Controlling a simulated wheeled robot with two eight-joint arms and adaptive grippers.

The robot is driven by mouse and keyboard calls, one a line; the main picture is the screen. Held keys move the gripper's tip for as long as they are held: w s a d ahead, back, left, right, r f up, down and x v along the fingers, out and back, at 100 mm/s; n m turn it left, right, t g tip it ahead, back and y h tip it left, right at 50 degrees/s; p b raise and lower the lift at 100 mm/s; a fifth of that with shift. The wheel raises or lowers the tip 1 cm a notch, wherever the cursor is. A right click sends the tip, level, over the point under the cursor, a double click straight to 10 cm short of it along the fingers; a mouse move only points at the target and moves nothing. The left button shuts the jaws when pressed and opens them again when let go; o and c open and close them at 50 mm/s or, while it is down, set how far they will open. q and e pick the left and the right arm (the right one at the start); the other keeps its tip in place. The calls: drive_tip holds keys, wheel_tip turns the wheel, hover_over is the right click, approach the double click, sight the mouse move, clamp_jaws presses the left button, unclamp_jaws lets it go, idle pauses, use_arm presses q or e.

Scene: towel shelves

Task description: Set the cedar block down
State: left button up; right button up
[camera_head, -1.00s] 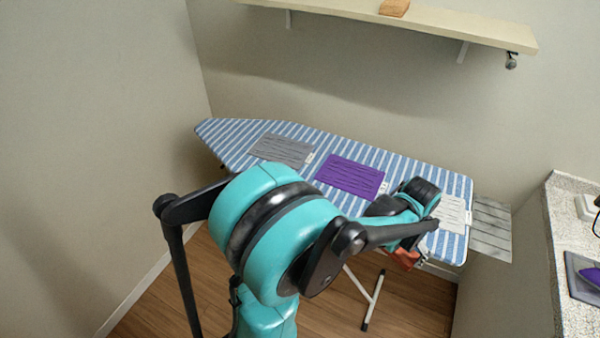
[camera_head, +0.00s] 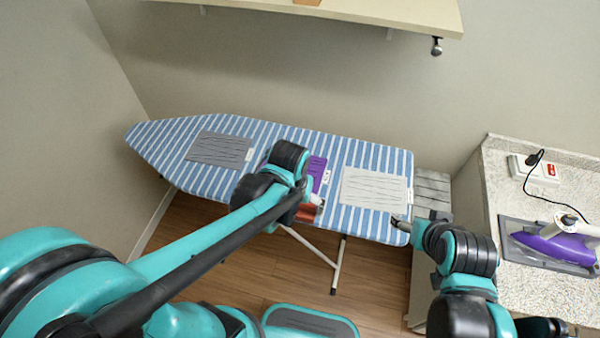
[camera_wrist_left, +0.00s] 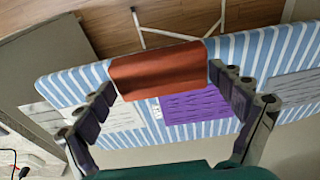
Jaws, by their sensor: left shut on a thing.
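The reddish-brown cedar block (camera_wrist_left: 158,70) is between the fingertips of my left gripper (camera_wrist_left: 162,80) in the left wrist view, and the gripper is shut on it. In the head view the block (camera_head: 307,212) shows partly behind my left gripper (camera_head: 300,195), at the front edge of the striped ironing board (camera_head: 330,145), near the purple mat (camera_head: 318,170). Whether the block touches the board is unclear. My right gripper (camera_head: 401,222) is at the board's right front corner; its finger opening is too small to judge.
A grey mat (camera_head: 221,149) and a white mat (camera_head: 375,187) lie on the board. A purple iron (camera_head: 555,247) stands on the counter (camera_head: 530,291) at right, near a socket (camera_head: 535,169). A shelf (camera_head: 400,12) above holds a small wooden block (camera_head: 307,2).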

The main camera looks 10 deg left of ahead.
use_arm(q)
drive_tip(key=w+f, duration=0.2)
drive_tip(key=w, duration=0.1)
drive_tip(key=w+f+b, duration=0.1)
drive_tip(key=w+f, duration=0.1)
drive_tip(key=w, duration=0.1)
drive_tip(key=w+f+b, duration=0.1)
drive_tip(key=w+f, duration=0.1)
drive_tip(key=w, duration=0.1)
drive_tip(key=shift+w+a, duration=0.25)
drive_tip(key=shift+w, duration=0.05)
wheel_tip(320, 180, down, 4)
drive_tip(key=shift+f+b, duration=0.1)
drive_tip(key=shift+b, duration=0.8)
drive_tip(key=o, duration=0.9)
drive_tip(key=shift+f, duration=0.1)
drive_tip(key=shift+c, duration=0.2)
drive_tip(key=shift+o, duration=0.5)
